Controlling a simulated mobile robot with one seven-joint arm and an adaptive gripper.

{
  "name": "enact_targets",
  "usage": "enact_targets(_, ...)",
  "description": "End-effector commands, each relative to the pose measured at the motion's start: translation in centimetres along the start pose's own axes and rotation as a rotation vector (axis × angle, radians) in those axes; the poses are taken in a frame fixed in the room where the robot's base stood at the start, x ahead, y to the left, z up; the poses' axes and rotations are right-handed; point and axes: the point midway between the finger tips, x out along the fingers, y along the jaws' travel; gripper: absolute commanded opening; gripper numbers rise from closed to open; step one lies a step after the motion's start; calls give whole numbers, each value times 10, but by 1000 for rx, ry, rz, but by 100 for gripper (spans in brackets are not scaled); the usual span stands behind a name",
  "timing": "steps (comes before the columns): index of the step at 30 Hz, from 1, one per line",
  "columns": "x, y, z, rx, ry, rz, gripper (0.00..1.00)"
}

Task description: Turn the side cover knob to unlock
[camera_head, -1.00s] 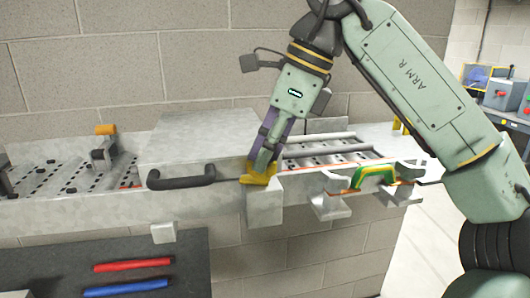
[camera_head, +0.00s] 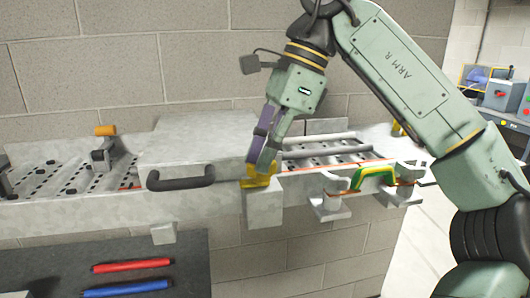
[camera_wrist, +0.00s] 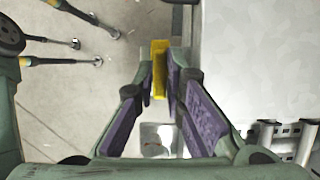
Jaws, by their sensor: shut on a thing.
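The yellow knob (camera_head: 258,181) sits on top of a grey block (camera_head: 264,204) at the front edge of the conveyor frame. My gripper (camera_head: 263,169) comes down on it from above, tilted, and is shut on it. In the wrist view the yellow knob (camera_wrist: 159,82) stands between the two purple-padded fingertips (camera_wrist: 160,75). The fingers hide part of the knob in the head view. The grey cover (camera_head: 195,138) with a black handle (camera_head: 181,178) lies just left of the knob and looks closed.
A green and yellow handle (camera_head: 371,176) sits on the frame to the right, beside rollers (camera_head: 325,150). An orange-topped post (camera_head: 105,142) stands at the left. A red bar (camera_head: 132,265) and a blue bar (camera_head: 126,288) lie on a dark surface below.

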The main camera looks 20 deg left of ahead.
Motion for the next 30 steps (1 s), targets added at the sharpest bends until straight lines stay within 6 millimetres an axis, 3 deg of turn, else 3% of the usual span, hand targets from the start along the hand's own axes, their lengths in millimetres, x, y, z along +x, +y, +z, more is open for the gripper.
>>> enact_targets(5, 0, 0, 0, -4, 1, 1, 0)
enact_targets(6, 0, 0, 0, -4, 1, 1, 14)
enact_targets(14, 0, 0, 0, -2, 0, 0, 31)
enact_targets(23, -1, 0, 0, 0, 0, 0, 31)
enact_targets(28, -13, 0, 0, 3, 3, -3, 31)
enact_targets(30, -18, 0, -14, 7, 2, -2, 31)
